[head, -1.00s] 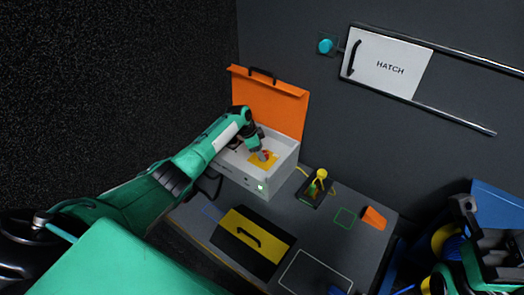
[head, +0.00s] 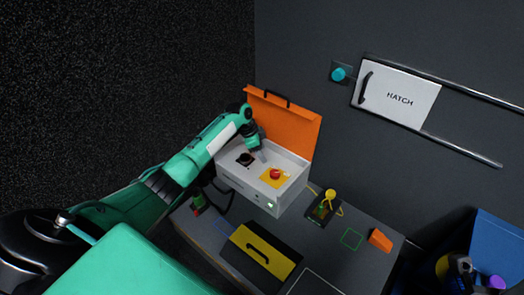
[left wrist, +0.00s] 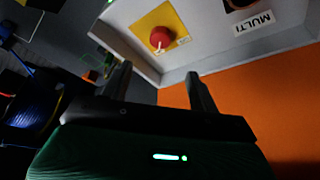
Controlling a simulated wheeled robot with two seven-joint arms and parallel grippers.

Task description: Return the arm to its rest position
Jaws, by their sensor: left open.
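My left arm comes in from the left in the head view. Its gripper (head: 262,155) hangs open and empty over the white case, behind and left of the red knob (head: 275,174). The knob sits on a yellow plate (head: 267,182) inside the case (head: 240,186), and the case's orange lid (head: 290,122) stands open. In the left wrist view, the open fingers (left wrist: 160,85) are apart with nothing between them. The red knob (left wrist: 160,38) shows beyond them, clear of both. My right gripper is not in view.
A black round control (head: 245,159) is also in the case. On the desk are a black-and-yellow case (head: 262,250), a yellow-topped device (head: 328,200) and an orange wedge (head: 380,240). A blue bin (head: 497,235) stands at right. A hatch (head: 397,92) is on the wall.

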